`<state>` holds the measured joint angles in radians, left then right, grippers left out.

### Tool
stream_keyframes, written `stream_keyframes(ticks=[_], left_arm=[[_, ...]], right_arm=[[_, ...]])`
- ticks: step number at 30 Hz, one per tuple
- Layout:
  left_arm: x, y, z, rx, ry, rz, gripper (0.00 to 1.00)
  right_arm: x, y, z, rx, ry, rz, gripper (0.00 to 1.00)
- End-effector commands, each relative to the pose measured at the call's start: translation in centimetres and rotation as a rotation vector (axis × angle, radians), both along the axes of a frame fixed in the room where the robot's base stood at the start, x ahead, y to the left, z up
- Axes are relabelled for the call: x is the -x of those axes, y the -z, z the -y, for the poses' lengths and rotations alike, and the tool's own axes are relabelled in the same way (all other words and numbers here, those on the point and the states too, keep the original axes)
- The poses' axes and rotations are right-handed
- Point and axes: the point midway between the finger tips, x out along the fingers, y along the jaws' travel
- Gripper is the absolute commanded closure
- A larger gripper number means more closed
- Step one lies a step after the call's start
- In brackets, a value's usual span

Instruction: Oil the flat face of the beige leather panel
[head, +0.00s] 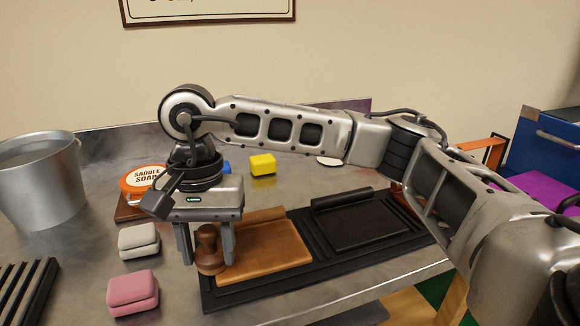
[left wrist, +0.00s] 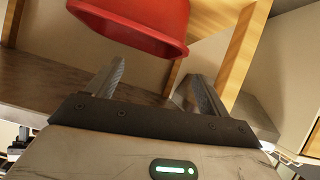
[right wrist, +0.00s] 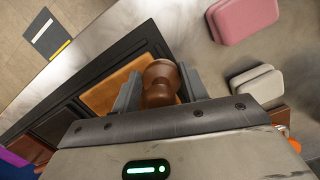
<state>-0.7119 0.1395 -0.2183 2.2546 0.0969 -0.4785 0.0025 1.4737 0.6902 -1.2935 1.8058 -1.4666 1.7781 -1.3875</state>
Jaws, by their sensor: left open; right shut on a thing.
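The tan leather panel (head: 265,252) lies flat in the left part of a black tray (head: 300,290), with a raised roll along its far edge. It also shows in the right wrist view (right wrist: 104,93). My right gripper (head: 207,256) is shut on a brown wooden knobbed tool (head: 209,238), seen from above in the right wrist view (right wrist: 161,78). The tool is at the panel's left edge; I cannot tell whether its underside touches the leather. My left gripper (left wrist: 155,85) is open and empty, away from the bench, and shows only in its wrist view.
A black panel (head: 355,226) lies in the tray's right part. White (head: 138,241) and pink (head: 132,291) pads, a saddle soap tin (head: 142,178), a yellow block (head: 262,164) and a metal bucket (head: 40,180) surround it. A red container (left wrist: 140,22) is near my left gripper.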

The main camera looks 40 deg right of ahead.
Motion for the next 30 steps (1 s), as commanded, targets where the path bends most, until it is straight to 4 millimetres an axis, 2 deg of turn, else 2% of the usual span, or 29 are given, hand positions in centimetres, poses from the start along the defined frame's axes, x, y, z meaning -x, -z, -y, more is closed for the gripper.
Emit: stream_keyframes(ticks=[3, 18, 24, 30], left_arm=[[0.0, -1.0, 0.0, 0.002, 0.0, -0.002, 0.2], [0.4, -1.4, -0.1, -0.001, -0.005, -0.044, 0.2], [0.2, -1.7, -0.2, -0.004, -0.007, -0.043, 0.2], [0.1, -1.4, -0.3, -0.007, -0.008, -0.047, 0.2]], right_arm=[[0.0, -2.6, 0.2, 0.0, 0.003, 0.003, 0.78], [0.1, -6.9, 0.5, 0.0, 0.01, 0.003, 0.78], [0.2, -7.9, 0.6, 0.002, 0.011, 0.001, 0.78], [0.2, -8.1, 0.6, 0.002, 0.012, 0.001, 0.78]])
